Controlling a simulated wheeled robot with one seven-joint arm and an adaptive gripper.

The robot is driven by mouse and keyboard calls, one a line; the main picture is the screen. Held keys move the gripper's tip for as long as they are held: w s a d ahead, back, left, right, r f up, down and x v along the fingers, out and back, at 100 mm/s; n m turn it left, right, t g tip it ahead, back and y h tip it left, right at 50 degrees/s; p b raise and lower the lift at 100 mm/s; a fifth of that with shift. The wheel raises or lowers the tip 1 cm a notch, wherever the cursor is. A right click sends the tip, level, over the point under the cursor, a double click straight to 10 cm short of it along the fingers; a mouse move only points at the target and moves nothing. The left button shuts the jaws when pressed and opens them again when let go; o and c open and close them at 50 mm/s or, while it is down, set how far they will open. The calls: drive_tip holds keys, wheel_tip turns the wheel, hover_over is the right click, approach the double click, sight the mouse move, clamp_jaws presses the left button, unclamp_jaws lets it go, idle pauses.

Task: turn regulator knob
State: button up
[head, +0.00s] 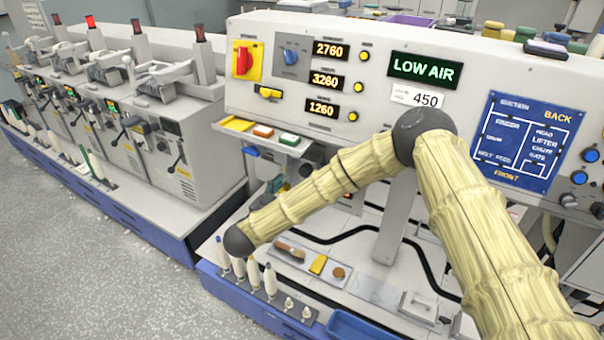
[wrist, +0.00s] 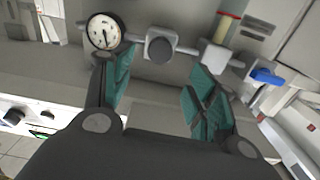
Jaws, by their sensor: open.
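The regulator knob (wrist: 159,48) is a dark grey round knob on a light grey block in the wrist view. A round white pressure gauge (wrist: 103,32) with a dark needle sits to its left. My gripper (wrist: 163,73) is open, with its teal-padded fingers spread to the left and right below the knob in the picture. The knob lies ahead of the gap between the fingers, and nothing is held. I cannot tell the exact distance. In the head view I cannot make out the knob or my gripper.
A blue valve handle (wrist: 267,76) and a yellow-and-red tube (wrist: 227,27) are right of the knob. In the head view, a lit LOW AIR display (head: 425,70) is on the panel.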

sight(304, 172)
drive_tip(key=p+x, duration=0.2)
drive_tip(key=x, duration=0.6)
drive_tip(key=shift+w+d, duration=0.1)
drive_tip(key=c, duration=1)
